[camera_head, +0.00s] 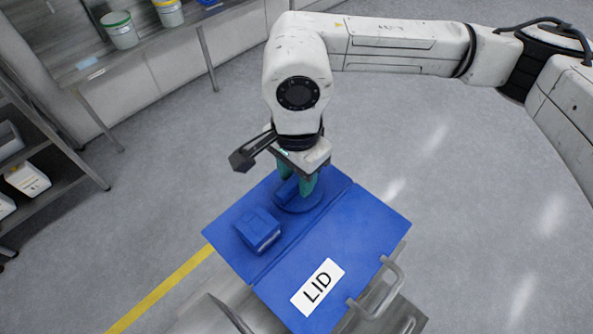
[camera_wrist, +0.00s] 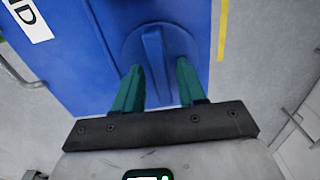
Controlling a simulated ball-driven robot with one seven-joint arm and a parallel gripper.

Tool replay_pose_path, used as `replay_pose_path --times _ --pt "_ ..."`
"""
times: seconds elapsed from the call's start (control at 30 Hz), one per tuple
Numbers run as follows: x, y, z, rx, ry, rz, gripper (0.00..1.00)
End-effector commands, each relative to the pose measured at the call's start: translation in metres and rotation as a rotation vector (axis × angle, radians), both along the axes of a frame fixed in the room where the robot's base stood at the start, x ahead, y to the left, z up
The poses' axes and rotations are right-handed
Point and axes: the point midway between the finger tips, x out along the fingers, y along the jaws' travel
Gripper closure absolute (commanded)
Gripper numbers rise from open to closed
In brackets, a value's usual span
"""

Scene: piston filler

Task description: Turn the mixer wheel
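The mixer wheel (camera_head: 297,203) is a blue round disc with a raised straight ridge across it. It sits on the blue machine top (camera_head: 225,237), near its far corner. In the wrist view the wheel (camera_wrist: 185,40) shows with its ridge (camera_wrist: 153,50) running between my two teal fingers. My gripper (camera_head: 297,184) is over the wheel, pointing down. In the wrist view my gripper (camera_wrist: 159,66) is open, one finger on each side of the ridge, with gaps visible. I cannot tell how deep the fingertips reach beside the ridge.
A blue block (camera_head: 259,230) stands on the top left of the wheel. A blue lid (camera_head: 350,235) marked "LID" with a metal handle (camera_head: 378,290) lies to the right. A shelf rack (camera_head: 50,150) and a bench with tubs (camera_head: 120,30) stand at left. The grey floor at right is clear.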

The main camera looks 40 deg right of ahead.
Motion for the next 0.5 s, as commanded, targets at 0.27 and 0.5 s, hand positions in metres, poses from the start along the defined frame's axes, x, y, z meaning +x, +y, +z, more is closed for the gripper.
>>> replay_pose_path --times 0.27,0.5 --pt "0.0001 0.0001 0.0004 0.000 0.000 0.000 0.87" --pt "0.0000 0.0001 0.0005 0.000 0.000 0.000 1.00"
